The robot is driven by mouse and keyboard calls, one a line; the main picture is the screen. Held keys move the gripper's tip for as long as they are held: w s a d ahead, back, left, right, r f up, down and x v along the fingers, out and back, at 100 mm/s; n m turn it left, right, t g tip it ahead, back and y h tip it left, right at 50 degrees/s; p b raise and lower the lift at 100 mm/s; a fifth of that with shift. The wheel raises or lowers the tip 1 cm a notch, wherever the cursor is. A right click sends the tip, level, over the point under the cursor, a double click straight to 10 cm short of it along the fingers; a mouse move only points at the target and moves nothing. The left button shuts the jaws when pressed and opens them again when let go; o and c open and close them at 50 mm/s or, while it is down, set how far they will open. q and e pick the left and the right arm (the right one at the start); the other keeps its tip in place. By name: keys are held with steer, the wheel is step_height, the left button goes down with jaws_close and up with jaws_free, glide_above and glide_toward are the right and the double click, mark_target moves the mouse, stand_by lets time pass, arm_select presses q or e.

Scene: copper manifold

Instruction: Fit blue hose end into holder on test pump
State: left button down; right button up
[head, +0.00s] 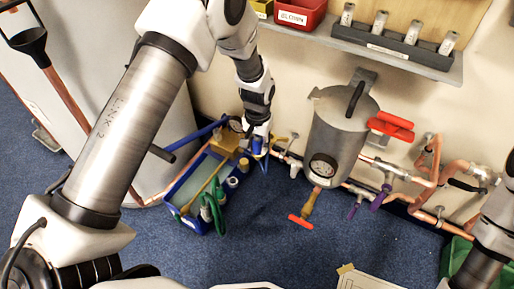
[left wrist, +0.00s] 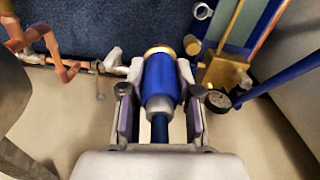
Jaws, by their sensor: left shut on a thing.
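My left gripper (head: 257,143) is beside the test pump. In the left wrist view, my left gripper (left wrist: 157,85) is shut on the blue hose end (left wrist: 160,80), a blue sleeve with a brass-coloured rim and a grey collar. The test pump (head: 170,200) is a blue tray with a brass block (head: 226,141), a gauge (head: 236,125) and a blue lever. In the left wrist view, the brass block (left wrist: 222,74) is just right of the hose end, apart from it. A small blue and brass piece (left wrist: 192,45) sits between them; I cannot tell whether it is the holder.
A grey tank (head: 340,135) with a gauge and red handle stands right of the pump. Copper pipes (head: 425,180) with valves run along the wall. A shelf (head: 390,50) with bins is above. Green hose (head: 212,210) lies over the tray. Blue carpet in front is mostly clear.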

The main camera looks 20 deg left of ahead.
arm_select(q)
steer(key=s+a+b, duration=0.2)
steer(key=a+b, duration=0.3)
steer(key=a, duration=0.4)
step_height(320, 180, down, 16)
steer(key=b, duration=0.4)
steer(key=shift+w+a+r, duration=0.15)
steer(key=shift+r, duration=0.1)
steer(key=shift+f, duration=0.1)
stand_by(0.3)
step_height(320, 180, down, 3)
steer(key=shift+r+b, duration=0.15)
steer(key=shift+b, duration=0.6)
steer(key=shift+p, duration=0.45)
steer(key=shift+f, duration=0.7)
stand_by(0.5)
